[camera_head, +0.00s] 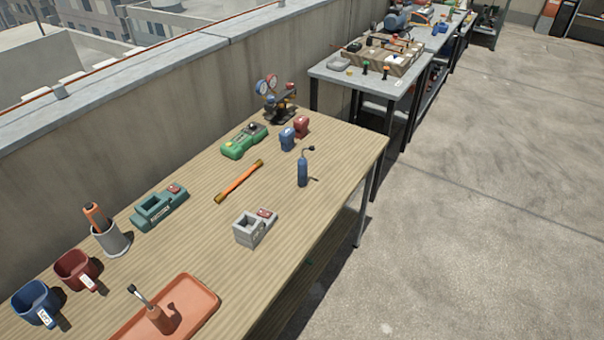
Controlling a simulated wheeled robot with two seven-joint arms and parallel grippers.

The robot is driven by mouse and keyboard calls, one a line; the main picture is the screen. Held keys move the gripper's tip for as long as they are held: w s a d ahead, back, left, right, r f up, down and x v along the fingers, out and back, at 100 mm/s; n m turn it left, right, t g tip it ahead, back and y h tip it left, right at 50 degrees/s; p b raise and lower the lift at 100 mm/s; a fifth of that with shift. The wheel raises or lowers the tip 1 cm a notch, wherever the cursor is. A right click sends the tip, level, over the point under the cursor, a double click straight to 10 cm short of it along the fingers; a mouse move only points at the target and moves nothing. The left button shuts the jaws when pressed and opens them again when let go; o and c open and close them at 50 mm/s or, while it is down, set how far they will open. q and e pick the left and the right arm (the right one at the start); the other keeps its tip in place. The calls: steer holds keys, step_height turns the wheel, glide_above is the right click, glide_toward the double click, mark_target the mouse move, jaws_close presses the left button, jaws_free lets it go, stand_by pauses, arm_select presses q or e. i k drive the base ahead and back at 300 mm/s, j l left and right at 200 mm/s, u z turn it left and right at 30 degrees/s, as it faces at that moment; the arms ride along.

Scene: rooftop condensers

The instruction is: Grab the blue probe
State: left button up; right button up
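The blue probe (303,173) stands upright near the right edge of the wooden table. It has a blue cylindrical body and a thin dark neck that bends over to the right at the top. Nothing touches it, and the table around it is clear. Neither of my grippers is in view.
A grey holder (251,231) stands nearest the probe in front; blue (287,139) and red (301,127) items stand behind. An orange-brown tray (200,299) with an upright tool, two mugs (75,269) and a grey cup (112,240) occupy the near left. A concrete wall (170,130) runs behind.

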mark_target(302, 161)
steer(key=i+l+u, duration=0.1)
steer(key=u, duration=0.5)
steer(key=i+l+u, duration=0.15)
steer(key=l+u, duration=0.15)
steer(key=l, duration=0.15)
steer(key=l+u, duration=0.25)
steer(key=l, duration=0.2)
steer(key=i+l+u, duration=0.1)
steer(key=l, duration=0.7)
steer(key=i+l, duration=0.15)
steer(key=l, duration=0.7)
steer(key=i+l+u, duration=0.15)
steer(key=l, duration=0.65)
steer(key=k, duration=0.05)
